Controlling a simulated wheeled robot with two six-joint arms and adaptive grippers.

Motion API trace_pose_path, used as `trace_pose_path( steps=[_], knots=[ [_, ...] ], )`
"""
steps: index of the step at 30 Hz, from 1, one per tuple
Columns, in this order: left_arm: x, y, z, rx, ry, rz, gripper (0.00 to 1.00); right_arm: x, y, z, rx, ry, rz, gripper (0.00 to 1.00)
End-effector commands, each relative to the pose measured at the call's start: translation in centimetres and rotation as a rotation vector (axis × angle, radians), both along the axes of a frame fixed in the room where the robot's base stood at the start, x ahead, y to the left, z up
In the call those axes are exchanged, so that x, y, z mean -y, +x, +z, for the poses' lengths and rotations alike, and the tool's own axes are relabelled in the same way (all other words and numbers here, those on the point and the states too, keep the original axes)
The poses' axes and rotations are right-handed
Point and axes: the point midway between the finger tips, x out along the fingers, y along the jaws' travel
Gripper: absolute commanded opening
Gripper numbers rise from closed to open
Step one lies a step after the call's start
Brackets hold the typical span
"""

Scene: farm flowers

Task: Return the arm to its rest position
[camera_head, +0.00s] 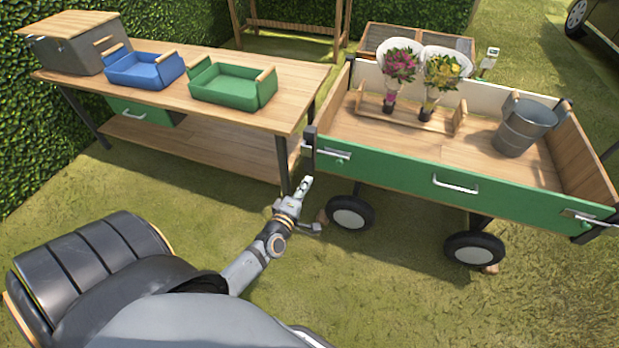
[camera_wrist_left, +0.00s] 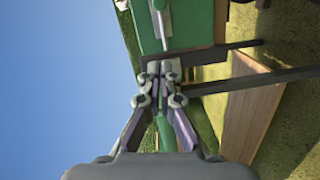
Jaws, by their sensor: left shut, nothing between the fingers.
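My left gripper (camera_head: 307,184) is shut and empty in the head view. It is in front of the green cart's near left corner, over the grass. In the left wrist view the fingers of the left gripper (camera_wrist_left: 161,70) meet, with the cart's green panel (camera_wrist_left: 190,22) beyond them. I cannot tell from these views whether the fingertips touch the cart. My right gripper is not in view.
The cart's green front panel (camera_head: 430,178) has silver handles and latches. Two flower bouquets (camera_head: 398,68) and a metal bucket (camera_head: 524,125) stand in the cart. A wooden table (camera_head: 230,130) at left holds a blue tray (camera_head: 145,72) and a green tray (camera_head: 228,88). Grass in front is clear.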

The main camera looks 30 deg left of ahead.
Motion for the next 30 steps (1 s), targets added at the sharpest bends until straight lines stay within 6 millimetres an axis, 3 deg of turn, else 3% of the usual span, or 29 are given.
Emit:
trace_pose_path(
  steps=[14, 17, 20, 23, 24, 27, 30],
  knots=[
    [0.0, 0.0, 0.0, 0.001, 0.0, 0.0, 0.0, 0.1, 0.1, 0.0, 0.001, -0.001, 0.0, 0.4],
    [0.2, -0.1, -0.9, -0.027, 0.028, -0.012, 0.0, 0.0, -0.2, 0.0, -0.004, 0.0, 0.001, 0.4],
    [1.2, -1.0, -5.2, -0.158, 0.155, -0.075, 0.0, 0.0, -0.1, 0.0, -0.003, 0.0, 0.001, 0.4],
    [2.6, -3.7, -12.6, -0.382, 0.37, -0.205, 0.0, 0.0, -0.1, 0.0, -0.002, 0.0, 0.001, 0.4],
    [3.1, -5.3, -15.9, -0.482, 0.463, -0.273, 0.0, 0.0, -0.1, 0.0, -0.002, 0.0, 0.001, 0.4],
    [3.9, -10.1, -22.8, -0.706, 0.666, -0.448, 0.0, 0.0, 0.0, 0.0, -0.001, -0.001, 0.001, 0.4],
    [4.1, -14.9, -27.8, -0.882, 0.82, -0.614, 0.0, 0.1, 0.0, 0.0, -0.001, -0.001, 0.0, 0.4]
  ],
)
